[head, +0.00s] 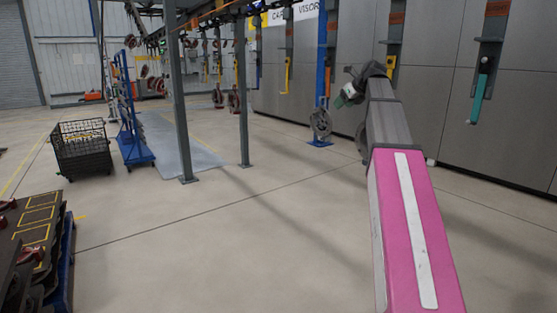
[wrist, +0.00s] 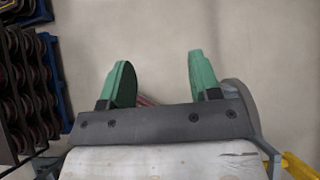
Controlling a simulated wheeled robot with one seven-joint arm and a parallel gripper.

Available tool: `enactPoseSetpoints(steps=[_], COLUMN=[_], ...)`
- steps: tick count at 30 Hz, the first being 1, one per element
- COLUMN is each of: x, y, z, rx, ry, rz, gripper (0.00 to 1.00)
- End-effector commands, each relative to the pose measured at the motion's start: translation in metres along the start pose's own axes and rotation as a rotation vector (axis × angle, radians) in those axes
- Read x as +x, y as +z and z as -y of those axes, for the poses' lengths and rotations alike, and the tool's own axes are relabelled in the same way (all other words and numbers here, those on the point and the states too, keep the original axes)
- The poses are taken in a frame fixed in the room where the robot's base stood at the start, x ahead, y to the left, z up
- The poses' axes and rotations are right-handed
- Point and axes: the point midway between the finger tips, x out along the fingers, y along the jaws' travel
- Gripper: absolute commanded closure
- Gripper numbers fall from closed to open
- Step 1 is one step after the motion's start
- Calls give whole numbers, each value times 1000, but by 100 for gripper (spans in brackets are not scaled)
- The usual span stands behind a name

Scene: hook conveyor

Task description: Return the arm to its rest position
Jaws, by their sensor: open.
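My pink and grey arm reaches forward on the right side of the head view. My gripper (head: 346,95) is at its far end, pointing left, small and partly hidden by the wrist. In the wrist view my gripper (wrist: 160,82) has two green fingers set well apart.
A black wire crate (head: 82,150) and a blue rack (head: 135,145) stand at the left. A dark rack of parts (head: 35,235) is at the near left. Coloured hooks, such as a teal one (head: 479,98), hang along the grey wall. The middle floor is clear.

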Motion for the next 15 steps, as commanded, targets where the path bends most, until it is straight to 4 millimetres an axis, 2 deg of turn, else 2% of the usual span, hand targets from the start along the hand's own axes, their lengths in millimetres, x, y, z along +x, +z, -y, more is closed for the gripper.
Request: enactPoseSetpoints(steps=[8,15], x=[22,51], y=[-22,-52], z=[-5,-12], rx=[-84,-207], ry=[3,10], rz=[-29,-71], gripper=[43,43])
